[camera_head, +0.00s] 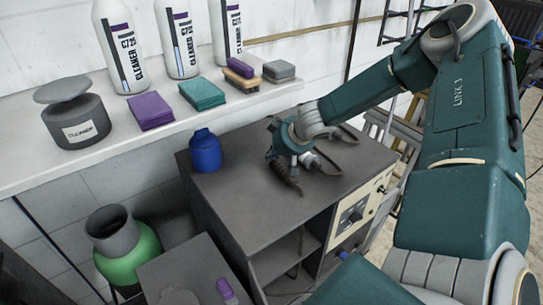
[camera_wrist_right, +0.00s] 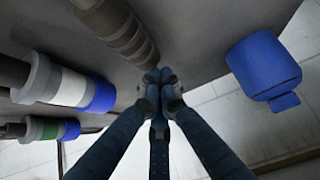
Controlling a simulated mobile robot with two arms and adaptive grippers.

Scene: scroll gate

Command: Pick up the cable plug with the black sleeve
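My right gripper (camera_head: 291,155) points down at the dark cabinet top. Its fingers also show in the right wrist view (camera_wrist_right: 160,82), with the tips drawn together. A thick brown ribbed cable end (camera_wrist_right: 122,30) runs right up to the fingertips; it also shows in the head view (camera_head: 288,178). Any sleeve on it is hidden behind the fingers, and I cannot tell whether they hold it. Beside it lie a plug with a white sleeve (camera_wrist_right: 70,86) and a plug with a green sleeve (camera_wrist_right: 48,128), both apart from the fingers. My left gripper is not in view.
A blue container (camera_head: 205,151) stands on the cabinet top (camera_head: 235,190) near its left corner. A white shelf (camera_head: 105,140) behind carries bottles, cloths and a grey jar (camera_head: 76,120). A green vessel (camera_head: 127,255) stands lower left. The cabinet top's front left is bare.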

